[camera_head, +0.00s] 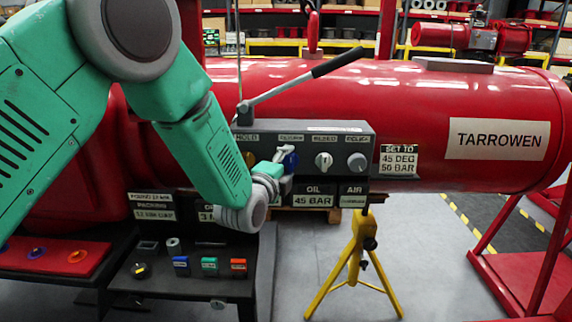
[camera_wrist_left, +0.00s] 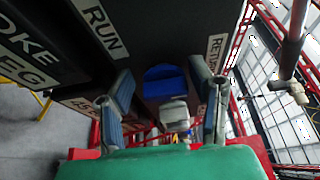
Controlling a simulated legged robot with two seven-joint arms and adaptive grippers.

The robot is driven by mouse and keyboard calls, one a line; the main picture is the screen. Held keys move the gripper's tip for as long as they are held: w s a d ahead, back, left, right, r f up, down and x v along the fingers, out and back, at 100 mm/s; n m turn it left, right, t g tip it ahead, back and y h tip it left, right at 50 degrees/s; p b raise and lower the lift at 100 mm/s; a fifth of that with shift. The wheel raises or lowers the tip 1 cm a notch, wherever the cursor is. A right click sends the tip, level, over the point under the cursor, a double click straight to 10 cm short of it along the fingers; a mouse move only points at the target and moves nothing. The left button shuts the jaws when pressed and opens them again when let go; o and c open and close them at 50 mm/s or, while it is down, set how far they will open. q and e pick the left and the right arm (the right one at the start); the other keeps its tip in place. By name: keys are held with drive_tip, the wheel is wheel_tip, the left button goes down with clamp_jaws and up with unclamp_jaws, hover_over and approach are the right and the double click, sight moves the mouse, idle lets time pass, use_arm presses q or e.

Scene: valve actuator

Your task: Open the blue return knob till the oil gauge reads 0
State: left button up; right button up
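The blue return knob (camera_head: 290,161) is on the front of the grey control panel (camera_head: 326,132), partly hidden by my left gripper (camera_head: 284,154). In the left wrist view the blue knob (camera_wrist_left: 165,80) shows between the spread fingers of my left gripper (camera_wrist_left: 165,88), near the RETURN label. The fingers are open, one on each side of the knob; I cannot tell whether either touches it. The oil plate (camera_head: 313,201) under the panel reads 45 BAR. My right gripper is in neither view.
A pale knob (camera_head: 323,160) and a grey knob (camera_head: 357,161) sit to the right on the panel. A black-handled lever (camera_head: 300,84) rises above it. A yellow stand (camera_head: 356,260) is below. A dark shelf with coloured blocks (camera_head: 209,266) is lower left.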

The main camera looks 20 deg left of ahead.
use_arm(q)
drive_tip(key=shift+d+r, duration=0.1)
drive_tip(key=shift+d, duration=0.35)
drive_tip(key=c, duration=0.7)
drive_tip(key=shift+d, duration=0.4)
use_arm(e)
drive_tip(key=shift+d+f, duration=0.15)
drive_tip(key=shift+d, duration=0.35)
use_arm(q)
drive_tip(key=shift+a+f, duration=0.2)
drive_tip(key=shift+a, duration=0.1)
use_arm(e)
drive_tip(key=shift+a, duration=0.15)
